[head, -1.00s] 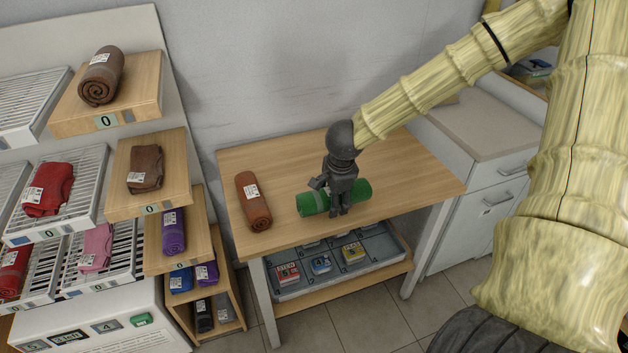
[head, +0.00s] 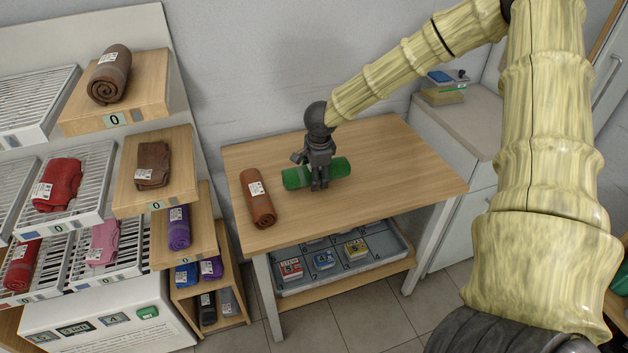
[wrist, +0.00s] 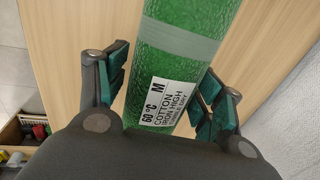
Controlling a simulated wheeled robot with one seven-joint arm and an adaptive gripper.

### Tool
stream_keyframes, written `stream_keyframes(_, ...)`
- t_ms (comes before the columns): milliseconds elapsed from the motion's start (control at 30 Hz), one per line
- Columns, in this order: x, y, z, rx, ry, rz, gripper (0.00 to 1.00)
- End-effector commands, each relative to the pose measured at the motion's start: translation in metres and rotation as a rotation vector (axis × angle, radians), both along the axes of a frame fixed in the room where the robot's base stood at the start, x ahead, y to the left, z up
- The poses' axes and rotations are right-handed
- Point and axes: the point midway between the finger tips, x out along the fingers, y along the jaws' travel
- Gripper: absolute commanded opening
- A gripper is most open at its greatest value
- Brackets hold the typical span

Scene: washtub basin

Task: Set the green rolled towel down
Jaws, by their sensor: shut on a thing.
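The green rolled towel (head: 335,169) is at the wooden table top, to the right of a brown rolled towel. My gripper (head: 320,186) is over it from above, with the fingers on either side of the roll. In the wrist view the green towel (wrist: 180,65) lies between the two finger pads of my gripper (wrist: 170,100), with its white care label facing the camera. The jaws are shut on it. I cannot tell for certain whether the roll's underside touches the wood.
The wooden table (head: 400,170) is clear to the right and in front. The brown rolled towel (head: 258,198) lies close on the left. A grey tray (head: 340,262) with several small boxes sits on the lower shelf. Shelves of towels stand at left, a white cabinet (head: 460,120) at right.

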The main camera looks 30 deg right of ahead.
Motion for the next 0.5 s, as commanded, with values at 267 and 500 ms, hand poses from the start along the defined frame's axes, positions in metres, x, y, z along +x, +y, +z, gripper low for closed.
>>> stream_keyframes(267,0.004,0.000,-0.026,-0.002,0.002,0.001,0.40)
stream_keyframes(500,0.005,0.000,-0.035,0.000,-0.001,-0.001,0.40)
